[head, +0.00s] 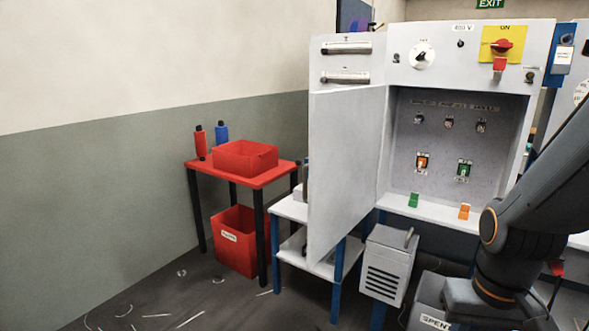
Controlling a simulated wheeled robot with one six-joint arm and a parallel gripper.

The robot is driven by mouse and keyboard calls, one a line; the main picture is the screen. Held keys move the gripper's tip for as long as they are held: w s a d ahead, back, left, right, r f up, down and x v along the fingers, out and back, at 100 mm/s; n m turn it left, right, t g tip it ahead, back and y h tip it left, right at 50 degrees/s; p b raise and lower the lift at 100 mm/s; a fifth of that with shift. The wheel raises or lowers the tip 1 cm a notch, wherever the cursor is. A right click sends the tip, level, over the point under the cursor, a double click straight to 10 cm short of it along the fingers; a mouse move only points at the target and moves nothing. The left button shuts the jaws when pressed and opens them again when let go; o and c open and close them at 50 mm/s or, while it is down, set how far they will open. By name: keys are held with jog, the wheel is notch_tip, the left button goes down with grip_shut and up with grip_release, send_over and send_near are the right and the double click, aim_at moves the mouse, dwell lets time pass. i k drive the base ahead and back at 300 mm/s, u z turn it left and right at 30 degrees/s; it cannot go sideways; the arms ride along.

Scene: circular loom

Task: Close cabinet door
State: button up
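The cabinet door (345,165) is a flat light-grey panel in the head view. It is hinged at the left side of the cabinet opening and stands open, swung out toward me. The grey cabinet (440,45) shows its recess (450,150), with several small switches inside and a green and an orange piece on its lower ledge. My arm reaches in from the right and is apart from the door. My gripper is outside the view, so its state is hidden.
A red table (276,176) with a red bin stands left of the door, with another red bin (234,247) below. A shelf stand (292,208) is partly behind the door. Floor at lower left is open, with scattered scraps.

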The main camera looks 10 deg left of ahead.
aim_at(346, 125)
jog(key=u, duration=2.15)
jog(key=i, duration=1.9)
jog(key=z, duration=2.8)
jog(key=k, duration=0.5)
jog(key=z, duration=0.65)
jog(key=i, duration=0.7)
jog(key=u, duration=0.05)
